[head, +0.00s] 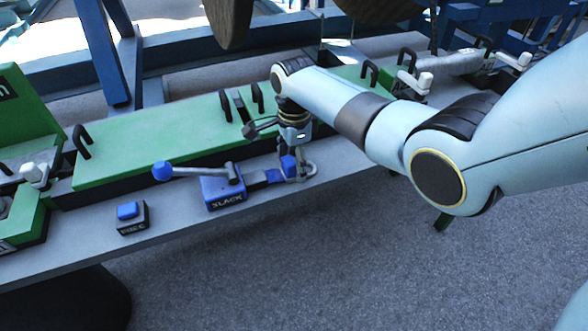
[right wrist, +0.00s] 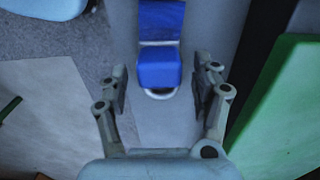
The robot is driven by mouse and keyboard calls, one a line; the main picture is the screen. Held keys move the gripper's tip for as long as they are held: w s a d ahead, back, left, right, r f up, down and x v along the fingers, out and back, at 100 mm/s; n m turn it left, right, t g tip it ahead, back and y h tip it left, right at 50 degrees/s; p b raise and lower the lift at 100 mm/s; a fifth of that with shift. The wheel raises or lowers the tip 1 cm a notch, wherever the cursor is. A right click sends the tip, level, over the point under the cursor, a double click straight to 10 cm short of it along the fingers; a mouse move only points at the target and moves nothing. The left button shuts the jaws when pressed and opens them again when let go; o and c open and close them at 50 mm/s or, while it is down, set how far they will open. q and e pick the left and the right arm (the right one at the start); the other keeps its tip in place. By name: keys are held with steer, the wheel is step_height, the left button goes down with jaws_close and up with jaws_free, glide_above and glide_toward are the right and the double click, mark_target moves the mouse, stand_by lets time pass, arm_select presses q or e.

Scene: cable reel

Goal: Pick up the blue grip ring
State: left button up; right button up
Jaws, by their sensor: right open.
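A blue block-shaped grip (head: 289,165) sits at the right end of the lever unit marked SLACK, on the grey bench ledge. In the right wrist view the blue grip (right wrist: 158,68) lies between and just beyond the fingertips, with a pale metal loop at its near edge. My right gripper (head: 298,172) points down at it and partly hides it in the head view. In the right wrist view my right gripper (right wrist: 163,86) is open, with a gap on each side of the grip; contact is not visible. My left gripper is out of view.
The SLACK unit (head: 223,188) has a lever with a blue ball knob (head: 162,171) reaching left. A small box with a blue button (head: 128,211) stands farther left. A green panel (head: 150,140) with black handles lies behind. The ledge's front edge is close.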

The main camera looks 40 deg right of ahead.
steer(key=shift+f, duration=0.25)
jaws_close()
steer(key=shift+r, duration=0.2)
steer(key=shift+r, duration=0.3)
steer(key=r, duration=0.2)
steer(key=r+p, duration=0.1)
steer(key=shift+s+d+r, duration=0.25)
steer(key=shift+d+r, duration=0.05)
steer(key=shift+r, duration=0.05)
steer(key=s+d+r+p, duration=0.1)
steer(key=s+d+r, duration=0.5)
steer(key=s+d, duration=0.1)
steer(key=shift+s+r, duration=0.25)
steer(key=shift+s, duration=0.4)
